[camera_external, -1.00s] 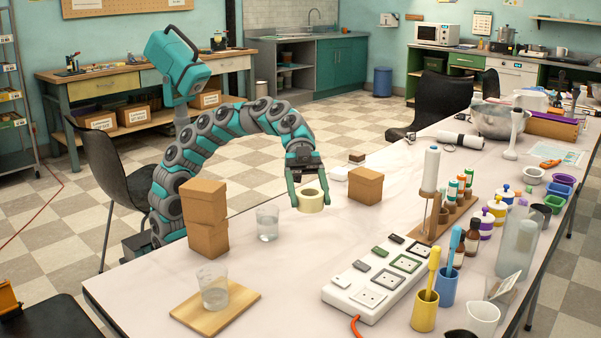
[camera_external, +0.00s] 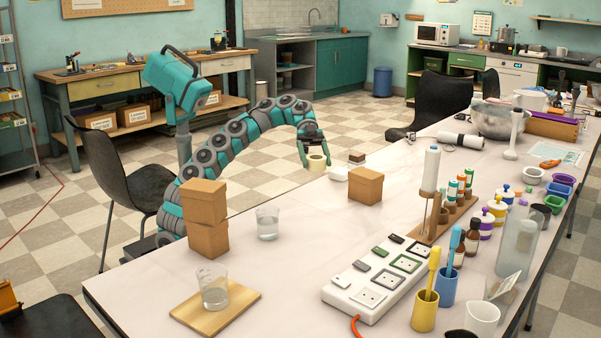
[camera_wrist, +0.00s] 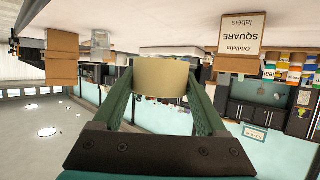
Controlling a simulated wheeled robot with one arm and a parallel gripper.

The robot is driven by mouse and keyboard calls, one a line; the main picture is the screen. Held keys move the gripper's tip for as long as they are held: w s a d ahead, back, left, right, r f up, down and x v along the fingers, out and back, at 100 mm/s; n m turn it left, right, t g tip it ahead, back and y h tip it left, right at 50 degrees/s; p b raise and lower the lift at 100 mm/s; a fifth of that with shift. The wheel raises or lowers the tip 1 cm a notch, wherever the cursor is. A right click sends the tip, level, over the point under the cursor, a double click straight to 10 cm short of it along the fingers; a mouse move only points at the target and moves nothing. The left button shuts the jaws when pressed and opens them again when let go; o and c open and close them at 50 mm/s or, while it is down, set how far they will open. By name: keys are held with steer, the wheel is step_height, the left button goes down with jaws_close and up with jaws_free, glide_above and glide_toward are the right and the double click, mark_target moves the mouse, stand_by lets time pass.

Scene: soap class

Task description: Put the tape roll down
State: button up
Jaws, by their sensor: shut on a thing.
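The tape roll (camera_external: 317,162) is a cream ring in the external view, held at the end of my arm near the table's back edge. My gripper (camera_external: 316,158) is shut on the tape roll, with a teal finger on each side of it. In the wrist view the tape roll (camera_wrist: 161,77) sits between the two green fingertips, and the picture is upside down. Whether the roll touches the tabletop (camera_external: 310,215) or hangs just above it, I cannot tell.
Two stacked boxes (camera_external: 206,220) and a glass (camera_external: 267,223) stand nearer. A white power strip (camera_external: 375,285) lies in front. The tabletop between glass and box is clear.

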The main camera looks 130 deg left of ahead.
mark_target(315, 192)
steer(key=shift+f+b, duration=0.65)
steer(key=shift+f, duration=3.2)
steer(key=shift+f+b, duration=0.2)
steer(key=shift+b, duration=0.1)
steer(key=o, duration=1.3)
steer(key=shift+r, duration=0.1)
